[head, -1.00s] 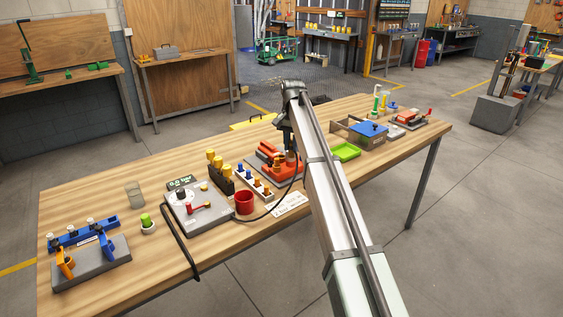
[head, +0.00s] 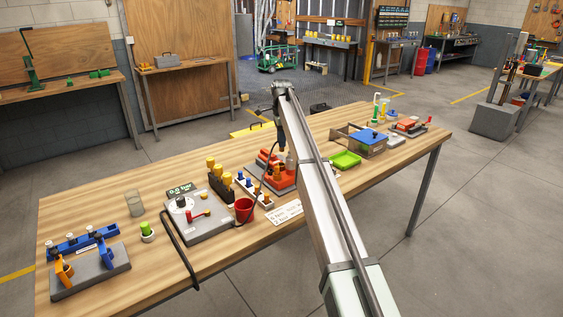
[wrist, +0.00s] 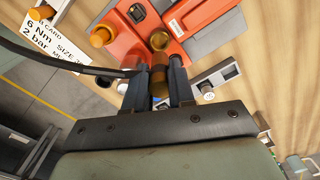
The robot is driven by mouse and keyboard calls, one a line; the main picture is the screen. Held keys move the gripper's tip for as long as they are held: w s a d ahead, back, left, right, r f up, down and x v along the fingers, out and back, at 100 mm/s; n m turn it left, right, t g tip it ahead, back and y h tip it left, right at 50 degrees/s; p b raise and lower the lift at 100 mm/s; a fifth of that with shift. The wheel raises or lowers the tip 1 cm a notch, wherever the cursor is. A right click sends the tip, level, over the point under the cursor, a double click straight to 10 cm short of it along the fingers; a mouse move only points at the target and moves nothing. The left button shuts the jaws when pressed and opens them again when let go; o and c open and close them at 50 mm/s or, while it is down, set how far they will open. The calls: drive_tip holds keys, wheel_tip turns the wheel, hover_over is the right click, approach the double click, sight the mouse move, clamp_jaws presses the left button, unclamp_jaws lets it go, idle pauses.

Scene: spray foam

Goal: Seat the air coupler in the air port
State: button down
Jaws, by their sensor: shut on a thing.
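My gripper (wrist: 160,85) is shut on the air coupler (wrist: 159,80), a brass-orange cylinder that shows between the two dark fingers. A black hose (wrist: 105,71) runs to it from the left. Just beyond it in the wrist view is an orange fixture (wrist: 192,15) with brass cylindrical fittings (wrist: 101,36). One brass fitting (wrist: 159,40) lies in line with the coupler; I cannot tell if they touch or which fitting is the air port. In the head view my gripper (head: 281,148) is over the fixture (head: 276,180), pointing down, with the coupler mostly hidden.
A grey gauge box (head: 205,220) reading about 0.0 bar and a red cup (head: 243,210) stand left of the fixture. A rack with yellow-topped pieces (head: 220,185) is near. A green tray (head: 345,160) and blue-lidded box (head: 370,142) lie right. A printed card (wrist: 42,42) is beside the fixture.

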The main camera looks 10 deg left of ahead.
wheel_tip(320, 180, down, 8)
drive_tip(key=shift+f, duration=0.1)
idle(0.4)
drive_tip(key=shift+f, duration=0.15)
drive_tip(key=c, duration=1.2)
unclamp_jaws()
drive_tip(key=shift+c, duration=0.2)
wheel_tip(320, 180, up, 12)
drive_tip(key=shift+r, duration=0.2)
